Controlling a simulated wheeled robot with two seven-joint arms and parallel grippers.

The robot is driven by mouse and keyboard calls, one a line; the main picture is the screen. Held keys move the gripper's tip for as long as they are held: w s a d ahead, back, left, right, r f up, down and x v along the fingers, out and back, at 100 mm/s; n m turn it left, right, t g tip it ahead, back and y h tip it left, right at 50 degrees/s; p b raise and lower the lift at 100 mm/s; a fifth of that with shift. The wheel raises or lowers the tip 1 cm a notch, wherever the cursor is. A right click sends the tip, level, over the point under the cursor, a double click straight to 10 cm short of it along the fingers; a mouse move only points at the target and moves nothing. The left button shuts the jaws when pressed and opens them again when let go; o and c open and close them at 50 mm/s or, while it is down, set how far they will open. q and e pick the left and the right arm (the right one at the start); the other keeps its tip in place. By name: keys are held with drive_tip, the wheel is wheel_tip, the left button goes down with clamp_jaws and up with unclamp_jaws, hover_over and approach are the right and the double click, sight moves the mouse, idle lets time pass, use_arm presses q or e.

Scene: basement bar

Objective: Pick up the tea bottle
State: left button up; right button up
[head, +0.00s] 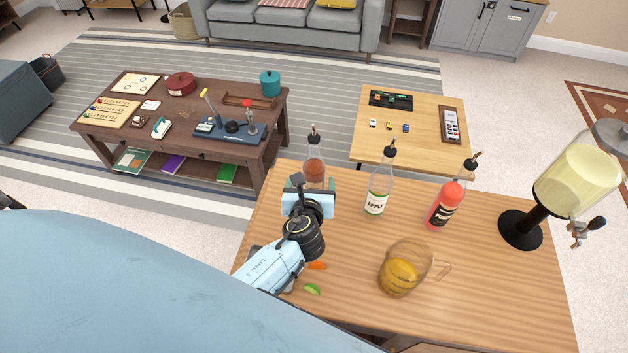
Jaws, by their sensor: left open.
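A clear bottle (314,162) with reddish-brown liquid and a dark pour spout stands upright at the back left of the wooden counter. Its lower part and any label are hidden behind my left gripper, so I cannot read whether it is the tea. My left gripper (314,184) is open, right in front of this bottle and overlapping its lower half. I cannot tell whether the fingers are around the bottle or only near it. My right gripper is not in view.
An apple bottle (378,190) and a red bottle (446,203) stand to the right on the counter (480,290). A glass pitcher (402,270) is nearer, with a lime piece (312,289) to its left. A drink dispenser (575,183) stands at right.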

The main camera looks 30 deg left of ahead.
sight(314, 182)
use_arm(q)
drive_tip(key=x, duration=0.3)
drive_tip(key=shift+w+d+f+b, duration=0.2)
drive_tip(key=shift+w+f+b, duration=0.15)
drive_tip(key=shift+f, duration=0.05)
drive_tip(key=shift+w+a+f, duration=0.15)
drive_tip(key=shift+w, duration=0.2)
drive_tip(key=shift+w+a, duration=0.1)
drive_tip(key=shift+w, duration=0.05)
drive_tip(key=shift+c, duration=0.2)
drive_tip(key=c, duration=1.5)
drive_tip(key=shift+w, duration=0.1)
drive_tip(key=shift+c, duration=0.3)
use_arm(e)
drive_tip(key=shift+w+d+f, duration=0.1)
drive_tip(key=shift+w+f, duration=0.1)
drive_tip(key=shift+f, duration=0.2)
